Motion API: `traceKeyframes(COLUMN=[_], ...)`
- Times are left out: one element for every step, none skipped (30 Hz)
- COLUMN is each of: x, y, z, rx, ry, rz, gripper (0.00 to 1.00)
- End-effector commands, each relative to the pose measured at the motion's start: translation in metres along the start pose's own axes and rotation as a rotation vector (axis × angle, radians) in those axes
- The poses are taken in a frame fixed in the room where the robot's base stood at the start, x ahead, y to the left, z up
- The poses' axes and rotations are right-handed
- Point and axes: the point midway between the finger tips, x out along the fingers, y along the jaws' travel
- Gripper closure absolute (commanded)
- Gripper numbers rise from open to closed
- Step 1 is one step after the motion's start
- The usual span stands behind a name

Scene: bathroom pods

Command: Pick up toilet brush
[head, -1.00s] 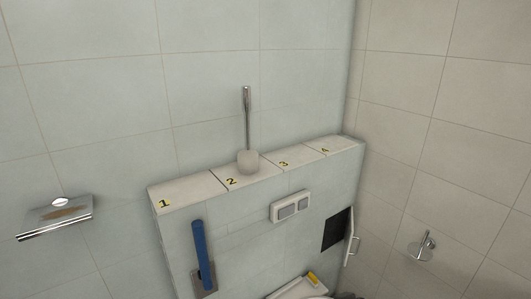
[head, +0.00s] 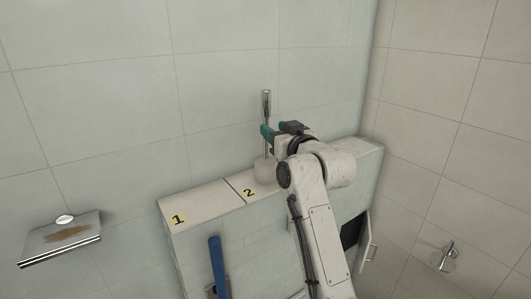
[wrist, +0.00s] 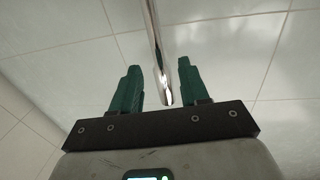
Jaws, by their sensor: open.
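The toilet brush (head: 266,106) stands upright on the ledge, its thin metal handle rising from a pale rounded holder (head: 264,172) near the number 2. My gripper (head: 267,132) is at the height of the handle, above the holder. In the wrist view the shiny handle (wrist: 157,50) runs between the two green fingers of my open gripper (wrist: 158,82), with a gap on both sides. The handle lies a little closer to the right finger. The brush head is hidden in the holder.
A chrome paper holder (head: 62,240) is at left and a wall hook (head: 444,257) at right. The tiled wall is close behind the brush.

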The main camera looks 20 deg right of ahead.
Motion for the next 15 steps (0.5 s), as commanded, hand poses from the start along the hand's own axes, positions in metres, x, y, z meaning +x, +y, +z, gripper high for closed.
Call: traceKeyframes(x=[0.005, 0.007, 0.009, 0.011, 0.011, 0.013, 0.014, 0.016, 0.020, 0.023, 0.027, 0.032, 0.036, 0.040, 0.045], y=[0.000, 0.000, 0.000, 0.000, 0.000, 0.000, 0.000, 0.000, 0.000, 0.000, 0.000, 0.000, 0.000, 0.000, 0.001], z=[-0.001, 0.000, 0.000, 0.000, 0.000, 0.000, 0.000, 0.000, 0.000, 0.000, -0.001, -0.001, -0.001, 0.000, 0.001], rx=[0.001, 0.001, 0.001, 0.001, 0.001, 0.001, 0.001, 0.001, 0.001, 0.001, 0.001, 0.000, 0.000, 0.000, 0.000], ry=[-0.001, -0.001, -0.002, -0.001, -0.001, -0.001, -0.001, -0.001, -0.002, -0.003, -0.003, -0.003, -0.003, -0.003, -0.004], rz=[0.000, 0.000, 0.000, 0.000, 0.000, 0.000, 0.000, 0.000, -0.001, -0.001, -0.001, -0.001, -0.001, 0.000, 0.000], gripper=[0.55, 0.55, 0.55, 0.55, 0.55, 0.55, 0.55, 0.55, 0.55, 0.55, 0.55, 0.55, 0.55, 0.55, 0.55])
